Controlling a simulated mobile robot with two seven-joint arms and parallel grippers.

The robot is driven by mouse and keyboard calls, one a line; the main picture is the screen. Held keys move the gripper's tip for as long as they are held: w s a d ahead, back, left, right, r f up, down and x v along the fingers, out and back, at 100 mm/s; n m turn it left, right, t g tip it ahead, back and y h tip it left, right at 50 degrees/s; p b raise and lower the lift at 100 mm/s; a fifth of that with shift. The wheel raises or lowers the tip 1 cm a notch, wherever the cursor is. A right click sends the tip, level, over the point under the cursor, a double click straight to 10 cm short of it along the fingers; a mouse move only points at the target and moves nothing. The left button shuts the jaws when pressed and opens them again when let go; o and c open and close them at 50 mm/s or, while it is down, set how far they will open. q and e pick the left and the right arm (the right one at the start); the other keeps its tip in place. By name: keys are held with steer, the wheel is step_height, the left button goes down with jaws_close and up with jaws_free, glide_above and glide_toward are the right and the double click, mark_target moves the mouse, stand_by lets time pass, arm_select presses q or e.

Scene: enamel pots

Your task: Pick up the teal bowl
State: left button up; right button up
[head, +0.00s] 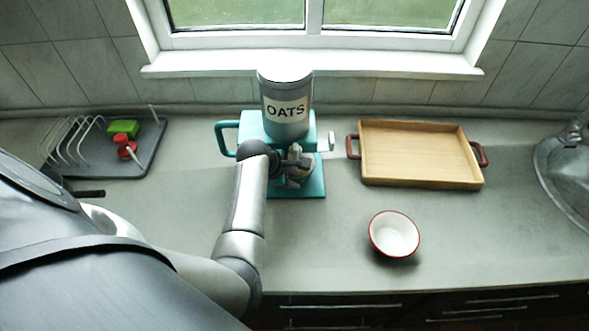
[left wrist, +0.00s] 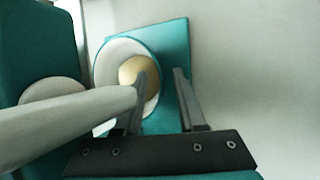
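The teal bowl (left wrist: 110,62) shows in the left wrist view as a round vessel with a white inside and something beige in it. It sits on the teal base (left wrist: 178,35) of a teal appliance. In the head view my left gripper (head: 298,164) is at the front of this appliance and mostly hides the bowl. In the left wrist view my left gripper (left wrist: 160,98) is open. One finger overlaps the bowl and the other is just outside its right side, with a gap between them. Contact cannot be told. My right gripper is in neither view.
The teal appliance (head: 252,124) carries an OATS canister (head: 286,105). A pale bar (left wrist: 70,122) crosses the left wrist view. A red-rimmed white bowl (head: 394,234), a wooden tray (head: 420,152) and a dish rack (head: 90,150) stand on the counter. The front right counter is mostly clear.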

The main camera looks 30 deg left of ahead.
arm_select(q)
steer(key=shift+c, duration=0.3)
jaws_close()
stand_by(1.1)
